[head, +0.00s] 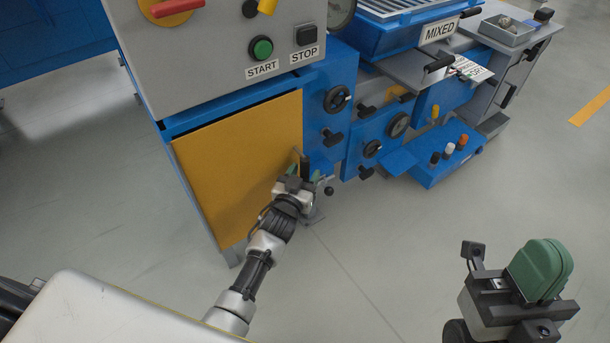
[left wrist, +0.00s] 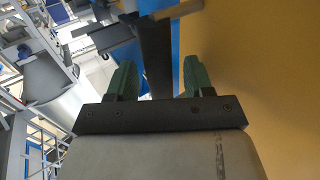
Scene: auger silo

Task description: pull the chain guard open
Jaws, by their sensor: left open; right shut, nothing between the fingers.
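The chain guard (head: 235,165) is a flat orange-yellow panel below the grey control box, and it looks closed against the blue frame. In the left wrist view the orange surface (left wrist: 270,70) fills the right side. A dark upright handle bar (left wrist: 155,55) stands at its edge; its top also shows in the head view (head: 305,166). My left gripper (head: 303,178) is at the guard's right edge. It is open, with its green fingers either side of the bar in the left wrist view (left wrist: 158,80); contact cannot be told. My right gripper (head: 540,270) is shut and empty, away from the machine.
The control box (head: 225,40) with the START button (head: 261,48) and STOP button (head: 306,34) is above the guard. Black handwheels (head: 337,99) and knobs line the blue machine to the right. The grey floor (head: 375,250) in front is clear.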

